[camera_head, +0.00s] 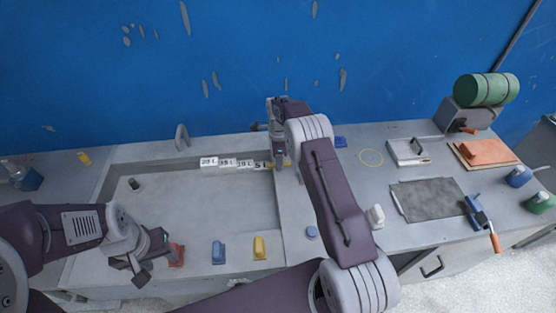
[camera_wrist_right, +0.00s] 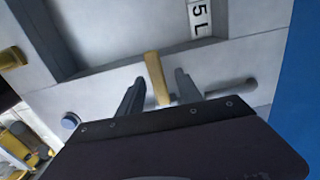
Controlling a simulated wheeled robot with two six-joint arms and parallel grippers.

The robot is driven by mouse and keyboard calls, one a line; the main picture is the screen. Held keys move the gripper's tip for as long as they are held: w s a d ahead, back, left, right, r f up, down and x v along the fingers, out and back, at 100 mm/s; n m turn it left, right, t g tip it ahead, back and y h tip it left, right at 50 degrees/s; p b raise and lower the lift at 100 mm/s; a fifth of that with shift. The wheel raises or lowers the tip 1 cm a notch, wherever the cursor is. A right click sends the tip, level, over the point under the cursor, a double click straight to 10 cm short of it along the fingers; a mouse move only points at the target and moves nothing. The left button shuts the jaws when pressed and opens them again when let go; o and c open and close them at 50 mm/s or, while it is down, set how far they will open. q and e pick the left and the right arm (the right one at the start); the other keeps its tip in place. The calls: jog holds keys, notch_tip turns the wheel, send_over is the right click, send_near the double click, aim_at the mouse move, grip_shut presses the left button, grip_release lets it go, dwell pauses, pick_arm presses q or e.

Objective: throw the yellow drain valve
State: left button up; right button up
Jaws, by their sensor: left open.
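A yellow valve handle (camera_head: 259,247) stands at the front of the sunken basin, to the right of a blue handle (camera_head: 218,253) and a red handle (camera_head: 176,255). A yellow handle also shows at the left edge of the right wrist view (camera_wrist_right: 12,58). My left gripper (camera_head: 150,262) is open and empty, just left of the red handle. My right gripper (camera_wrist_right: 158,92) is at the basin's far right corner. Its fingers are apart, with a tan-yellow lever (camera_wrist_right: 157,80) between them and gaps on both sides. In the head view my right arm partly hides this spot.
Volume labels (camera_head: 228,162) line the basin's back wall. A grey tap (camera_head: 182,137) stands behind. A blue round button (camera_head: 312,232) sits right of the basin. Further right are a dark mat (camera_head: 430,198), a blue clamp (camera_head: 478,213) and a green cylinder (camera_head: 486,90). The basin floor is mostly clear.

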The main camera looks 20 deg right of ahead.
notch_tip(320, 180, up, 9)
jog(key=b, duration=0.1)
dwell(0.3)
dwell(0.5)
